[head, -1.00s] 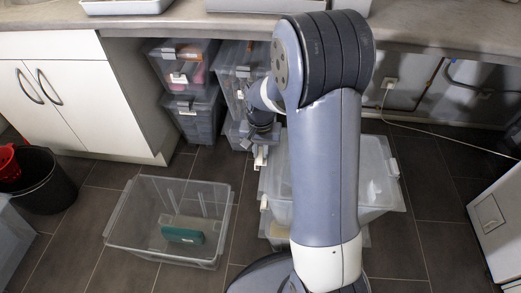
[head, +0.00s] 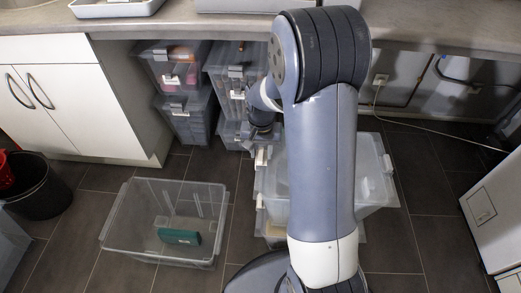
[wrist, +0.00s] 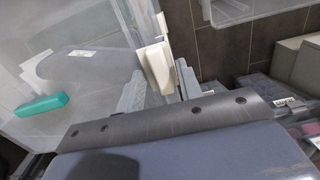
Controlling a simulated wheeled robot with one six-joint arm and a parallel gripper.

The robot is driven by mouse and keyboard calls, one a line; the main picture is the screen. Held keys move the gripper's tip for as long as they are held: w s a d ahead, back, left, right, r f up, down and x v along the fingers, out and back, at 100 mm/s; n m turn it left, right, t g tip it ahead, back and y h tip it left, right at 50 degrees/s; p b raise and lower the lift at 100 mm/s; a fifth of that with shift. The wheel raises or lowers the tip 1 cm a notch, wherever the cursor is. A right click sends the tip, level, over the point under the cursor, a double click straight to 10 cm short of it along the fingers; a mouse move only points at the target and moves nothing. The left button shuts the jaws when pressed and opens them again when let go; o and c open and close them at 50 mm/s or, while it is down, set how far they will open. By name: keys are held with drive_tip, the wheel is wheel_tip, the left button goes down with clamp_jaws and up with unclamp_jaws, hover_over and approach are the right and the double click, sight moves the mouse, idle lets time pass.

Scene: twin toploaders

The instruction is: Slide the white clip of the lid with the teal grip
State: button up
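The lid (wrist: 100,20) is clear, and its teal grip (wrist: 38,106) shows at the left of the wrist view. A white clip (wrist: 153,58) stands at the lid's edge, between the two grey fingers of my gripper (wrist: 162,88). The fingers are apart, with a narrow gap to the right finger; contact on the left is unclear. In the head view my gripper (head: 262,132) is small, just above a white clip (head: 262,155) on the upper clear box (head: 368,170). My arm hides the teal grip and much of the box there.
A second white clip (head: 260,201) sits lower on the stack. An open clear box (head: 125,235) holding a teal object (head: 180,236) stands on the floor to the left. Lidded boxes (head: 183,110) are stacked under the counter (head: 180,24). Floor is clear between.

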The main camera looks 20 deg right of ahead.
sight(261, 154)
drive_tip(key=shift+o, duration=0.2)
wheel_tip(261, 154, up, 11)
drive_tip(key=p, duration=0.3)
drive_tip(key=shift+f, duration=0.2)
wheel_tip(261, 154, down, 10)
drive_tip(key=b, duration=0.3)
drive_tip(key=shift+f, duration=0.5)
drive_tip(key=shift+w+a+r, duration=0.2)
drive_tip(key=shift+w+a, duration=0.05)
drive_tip(key=shift+a, duration=0.3)
